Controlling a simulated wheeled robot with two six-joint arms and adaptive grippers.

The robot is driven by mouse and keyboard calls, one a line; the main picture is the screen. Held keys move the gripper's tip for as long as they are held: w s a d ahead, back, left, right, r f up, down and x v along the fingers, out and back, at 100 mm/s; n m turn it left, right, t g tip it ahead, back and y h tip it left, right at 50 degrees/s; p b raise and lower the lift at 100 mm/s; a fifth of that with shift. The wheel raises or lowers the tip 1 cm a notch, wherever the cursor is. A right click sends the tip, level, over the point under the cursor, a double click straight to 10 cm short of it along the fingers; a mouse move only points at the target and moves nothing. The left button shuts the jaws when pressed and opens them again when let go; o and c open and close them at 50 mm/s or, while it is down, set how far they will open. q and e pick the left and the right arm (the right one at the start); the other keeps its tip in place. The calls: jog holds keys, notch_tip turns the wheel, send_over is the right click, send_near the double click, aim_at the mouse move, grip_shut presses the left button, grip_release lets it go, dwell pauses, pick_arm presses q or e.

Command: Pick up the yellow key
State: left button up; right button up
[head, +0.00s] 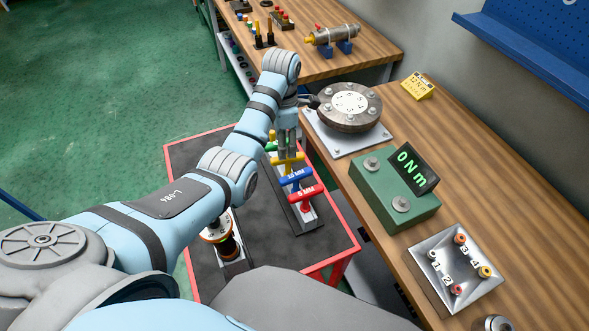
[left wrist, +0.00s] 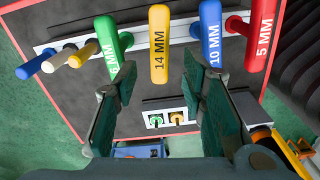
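The yellow key (left wrist: 159,45), a T-handle marked 14 MM, stands in the rack between the green key (left wrist: 107,45) and the blue key (left wrist: 210,40) in the left wrist view. In the head view the yellow key (head: 289,158) shows just below my left gripper (head: 287,146). My left gripper is open; its two fingers (left wrist: 158,78) lie on either side of the yellow handle's near end, with gaps on both sides and nothing held. I cannot tell if the fingertips are level with the handle. My right gripper is out of view.
The red key (head: 305,192) stands nearest in the rack. A red-edged black table (head: 268,235) carries the rack and a dial tool (head: 218,230). The wooden bench (head: 460,180) at right holds a round bolted flange (head: 349,108) and a green torque meter (head: 395,195).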

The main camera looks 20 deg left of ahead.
aim_at(288, 166)
pick_arm(q)
jog(key=f, duration=0.3)
jog(key=f+b, duration=0.1)
jog(key=f, duration=0.6)
jog(key=shift+w+d+f, duration=0.25)
jog(key=shift+w+d, duration=0.05)
grip_shut()
